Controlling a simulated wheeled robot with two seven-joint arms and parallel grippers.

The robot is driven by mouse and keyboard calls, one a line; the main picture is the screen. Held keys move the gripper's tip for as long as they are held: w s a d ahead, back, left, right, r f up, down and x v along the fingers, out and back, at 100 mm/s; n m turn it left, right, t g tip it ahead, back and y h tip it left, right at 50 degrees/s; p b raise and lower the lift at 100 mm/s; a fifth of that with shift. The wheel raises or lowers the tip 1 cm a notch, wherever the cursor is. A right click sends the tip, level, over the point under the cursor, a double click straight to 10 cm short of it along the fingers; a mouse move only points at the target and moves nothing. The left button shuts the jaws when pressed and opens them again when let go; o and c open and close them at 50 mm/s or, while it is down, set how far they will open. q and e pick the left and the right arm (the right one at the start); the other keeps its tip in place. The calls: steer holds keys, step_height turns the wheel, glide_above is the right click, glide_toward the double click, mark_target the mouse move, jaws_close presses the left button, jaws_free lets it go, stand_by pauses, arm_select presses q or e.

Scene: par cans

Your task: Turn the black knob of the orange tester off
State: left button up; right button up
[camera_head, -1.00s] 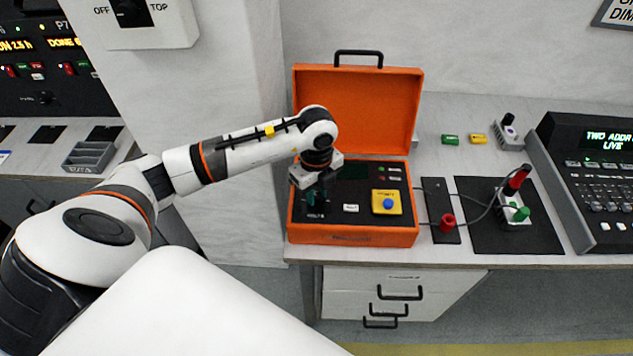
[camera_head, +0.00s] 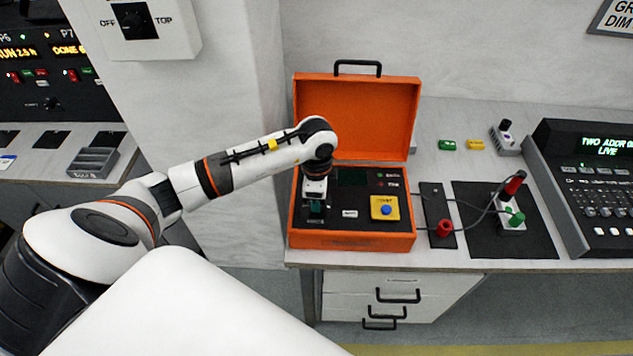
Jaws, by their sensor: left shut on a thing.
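The orange tester (camera_head: 352,242) is an open case on the bench with its lid raised at the back. Its black panel carries a yellow block with a blue button (camera_head: 387,210), small indicators and a dark screen. My left gripper (camera_head: 316,212) points down over the left part of the panel and is shut on the tester's knob. The knob itself is mostly hidden by the gripper, so its pointer setting cannot be read. My right gripper is not in view.
Right of the tester lie a dark strip with a red plug (camera_head: 445,228) and a black mat (camera_head: 500,243) with a cabled connector box. A dimmer console (camera_head: 590,170) stands at the far right. A wall pillar (camera_head: 225,150) rises at left behind my arm.

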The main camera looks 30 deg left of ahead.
arm_select(q)
steer(key=shift+r+n, duration=0.1)
steer(key=shift+n, duration=0.3)
steer(key=o, duration=1)
step_height(320, 180, up, 12)
steer(key=b, duration=0.2)
